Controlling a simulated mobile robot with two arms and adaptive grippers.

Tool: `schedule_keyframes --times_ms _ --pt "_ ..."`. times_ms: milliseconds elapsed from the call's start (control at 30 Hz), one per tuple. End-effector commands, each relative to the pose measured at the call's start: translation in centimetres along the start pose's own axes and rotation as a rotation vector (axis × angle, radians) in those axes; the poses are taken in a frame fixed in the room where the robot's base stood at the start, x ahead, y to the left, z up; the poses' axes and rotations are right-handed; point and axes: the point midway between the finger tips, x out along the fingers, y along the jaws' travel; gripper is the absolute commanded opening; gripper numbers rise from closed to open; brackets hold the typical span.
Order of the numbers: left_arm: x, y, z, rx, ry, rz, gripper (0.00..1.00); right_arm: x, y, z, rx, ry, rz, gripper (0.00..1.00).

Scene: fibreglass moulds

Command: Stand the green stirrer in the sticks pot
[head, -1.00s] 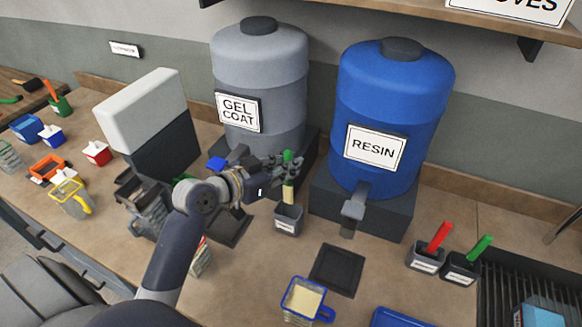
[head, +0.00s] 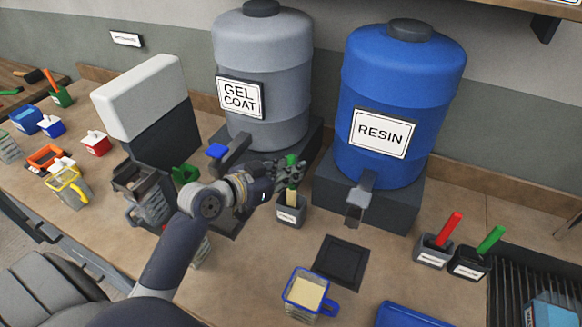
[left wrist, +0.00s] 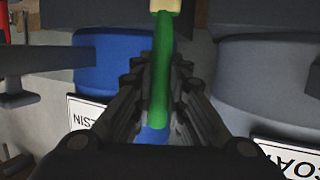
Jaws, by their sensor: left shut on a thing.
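The green stirrer (head: 291,160) is held upright in my left gripper (head: 288,174), which is shut on it. Its cream-coated lower end shows below the fingers and reaches the mouth of a small dark grey pot (head: 291,214) with a white label too small to read. The tip seems to be just inside the rim; its depth cannot be told. In the left wrist view the green handle (left wrist: 161,80) lies between the fingers (left wrist: 158,105), with the cream part at the top edge. My right gripper is not in view.
The gel coat drum (head: 262,80) and resin drum (head: 400,95) stand behind. Two pots with a red stick (head: 448,230) and a green stick (head: 491,239) stand at right. A blue-rimmed jug (head: 306,294) and dark square pad (head: 341,260) lie in front.

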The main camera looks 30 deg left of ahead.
Motion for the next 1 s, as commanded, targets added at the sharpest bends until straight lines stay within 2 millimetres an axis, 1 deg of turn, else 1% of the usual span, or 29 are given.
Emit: schedule_keyframes --times_ms 33,100,500,700,1000 --pt "0.2 0.0 0.8 0.0 -0.001 0.001 0.0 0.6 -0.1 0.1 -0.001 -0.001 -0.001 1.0" --pt "0.4 0.0 1.3 0.0 -0.002 0.001 0.0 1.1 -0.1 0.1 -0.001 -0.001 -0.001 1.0" --pt "1.2 0.0 4.0 0.0 -0.001 0.0 0.0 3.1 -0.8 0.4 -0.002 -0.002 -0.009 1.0" --pt "1.4 0.0 4.6 0.0 0.0 0.0 0.0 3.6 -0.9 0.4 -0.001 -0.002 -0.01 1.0" --pt "1.4 0.0 4.6 0.0 0.0 0.0 0.0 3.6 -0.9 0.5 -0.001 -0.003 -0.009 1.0"
